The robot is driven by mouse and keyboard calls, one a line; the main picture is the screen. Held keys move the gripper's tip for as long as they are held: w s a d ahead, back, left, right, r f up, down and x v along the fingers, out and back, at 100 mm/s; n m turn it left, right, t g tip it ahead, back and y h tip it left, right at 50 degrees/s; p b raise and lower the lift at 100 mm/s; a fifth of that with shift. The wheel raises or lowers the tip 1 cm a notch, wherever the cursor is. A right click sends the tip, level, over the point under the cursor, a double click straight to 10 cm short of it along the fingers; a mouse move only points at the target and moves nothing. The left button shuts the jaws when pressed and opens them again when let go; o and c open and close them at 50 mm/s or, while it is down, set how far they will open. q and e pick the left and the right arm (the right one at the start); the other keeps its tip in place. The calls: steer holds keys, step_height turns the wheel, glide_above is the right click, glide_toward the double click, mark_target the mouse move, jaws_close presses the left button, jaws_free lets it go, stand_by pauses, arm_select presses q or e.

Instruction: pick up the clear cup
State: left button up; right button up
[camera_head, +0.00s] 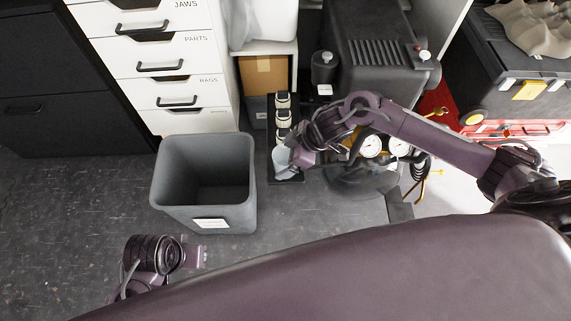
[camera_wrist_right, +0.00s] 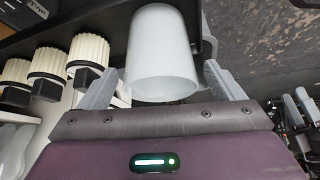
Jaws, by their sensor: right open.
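The clear cup (camera_wrist_right: 162,55) is a whitish, translucent tumbler shape at the top middle of the right wrist view. It sits between the two grey fingers of my right gripper (camera_wrist_right: 162,72), which is open with a finger on each side and a gap beside the cup. In the head view the cup (camera_head: 280,156) shows as a pale patch at the front end of a dark narrow rack, partly hidden by my right gripper (camera_head: 287,166). My left gripper (camera_head: 194,255) is low at the left in the head view, far from the cup; its jaws are not clear.
Several white ribbed pieces (camera_wrist_right: 88,50) stand in a row on the dark rack (camera_head: 270,125) beside the cup. A grey bin (camera_head: 237,200) stands to the left, white drawers (camera_head: 165,65) behind it. A dark tank with gauges (camera_head: 370,147) is close on the right.

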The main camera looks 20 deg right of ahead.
steer(key=shift+w+a+f, duration=0.1)
steer(key=shift+a+f, duration=0.05)
steer(key=shift+f, duration=0.1)
steer(key=c, duration=1.1)
steer(key=shift+o, duration=0.2)
steer(key=shift+r, duration=0.1)
